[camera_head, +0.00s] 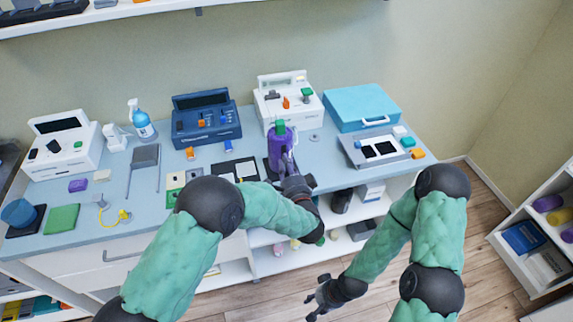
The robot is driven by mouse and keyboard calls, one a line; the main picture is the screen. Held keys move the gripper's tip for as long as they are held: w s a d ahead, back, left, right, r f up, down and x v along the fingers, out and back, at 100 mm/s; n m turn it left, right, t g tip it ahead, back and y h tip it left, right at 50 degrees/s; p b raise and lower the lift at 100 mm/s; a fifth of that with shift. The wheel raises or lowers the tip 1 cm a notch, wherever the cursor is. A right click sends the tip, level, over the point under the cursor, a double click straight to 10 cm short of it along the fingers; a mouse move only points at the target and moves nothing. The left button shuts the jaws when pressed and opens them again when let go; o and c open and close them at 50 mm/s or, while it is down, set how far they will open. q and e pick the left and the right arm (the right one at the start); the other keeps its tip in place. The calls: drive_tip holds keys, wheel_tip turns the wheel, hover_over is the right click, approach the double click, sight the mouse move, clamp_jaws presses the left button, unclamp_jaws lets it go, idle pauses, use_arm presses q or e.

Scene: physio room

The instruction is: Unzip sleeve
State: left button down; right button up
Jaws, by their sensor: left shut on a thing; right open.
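The purple sleeve (275,143) stands upright on a dark base on the counter, with a green piece at its top. My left gripper (288,168) is at the sleeve's right front side and is shut on it. The fingers hide the spot they hold, so I cannot tell whether it is a zip pull or the fabric. The zip itself is too small to make out. My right gripper (318,298) is open and empty, low in front of the counter's shelves and apart from the sleeve.
Behind the sleeve stand a white device (288,100) and a dark blue device (205,122). A teal case (360,105) and a grey-white panel box (375,149) are to the right. A black tray (234,170) lies left of the sleeve. Open floor (400,300) lies at lower right.

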sight(284, 148)
use_arm(q)
drive_tip(key=shift+r+p, duration=1.45)
drive_tip(key=shift+r, duration=0.55)
drive_tip(key=c, duration=1.2)
unclamp_jaws()
drive_tip(key=shift+o, duration=0.2)
